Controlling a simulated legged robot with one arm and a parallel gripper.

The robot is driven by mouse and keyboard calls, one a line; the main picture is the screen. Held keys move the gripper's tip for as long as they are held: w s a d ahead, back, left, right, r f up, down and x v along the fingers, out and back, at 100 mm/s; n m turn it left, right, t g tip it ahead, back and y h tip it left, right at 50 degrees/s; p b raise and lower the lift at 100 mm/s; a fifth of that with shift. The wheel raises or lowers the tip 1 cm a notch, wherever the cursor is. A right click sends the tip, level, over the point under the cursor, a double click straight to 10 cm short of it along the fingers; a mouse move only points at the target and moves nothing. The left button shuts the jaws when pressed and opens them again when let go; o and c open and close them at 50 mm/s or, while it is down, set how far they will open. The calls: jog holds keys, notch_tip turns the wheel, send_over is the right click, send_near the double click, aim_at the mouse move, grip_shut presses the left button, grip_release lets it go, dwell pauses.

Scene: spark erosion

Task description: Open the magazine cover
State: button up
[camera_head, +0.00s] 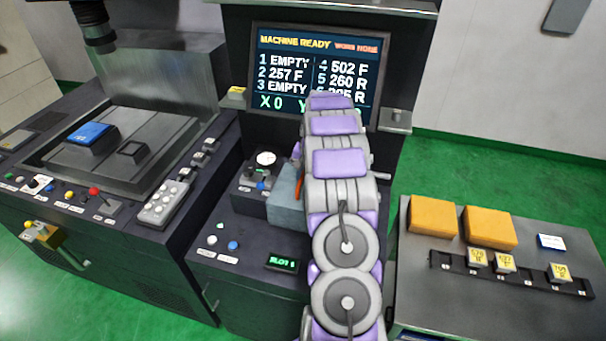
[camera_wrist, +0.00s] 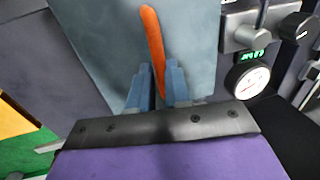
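The magazine cover (camera_head: 286,190) appears to be the blue-grey box face on the middle machine, partly hidden behind my arm in the head view. It fills the upper middle of the wrist view (camera_wrist: 100,40). A long orange handle (camera_wrist: 153,40) stands on it, slightly tilted; a bit of the handle (camera_head: 299,184) shows in the head view. My gripper (camera_wrist: 159,82) has its two blue fingers close together, one on each side of the handle's near end, with hardly any gap, so it looks shut on it. In the head view the fingers are hidden by my arm.
A screen (camera_head: 318,72) reads MACHINE READY. A dial gauge (camera_head: 265,158) with small fittings sits beside the cover; a gauge (camera_wrist: 248,76) is right of my gripper. A side table (camera_head: 430,315) holds orange blocks (camera_head: 433,217) and a rack (camera_head: 510,275) with tagged pieces.

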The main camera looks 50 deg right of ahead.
jog(key=shift+d, duration=0.1)
grip_shut()
jog(key=s+d, duration=0.2)
jog(key=s, duration=0.2)
jog(key=s+d, duration=0.2)
jog(key=s, duration=0.3)
jog(key=s+d+p, duration=0.1)
jog(key=s+d, duration=0.1)
jog(key=s, duration=0.2)
jog(key=shift+s+d+f, duration=0.2)
jog(key=shift+s+d, duration=0.05)
jog(key=shift+s, duration=0.1)
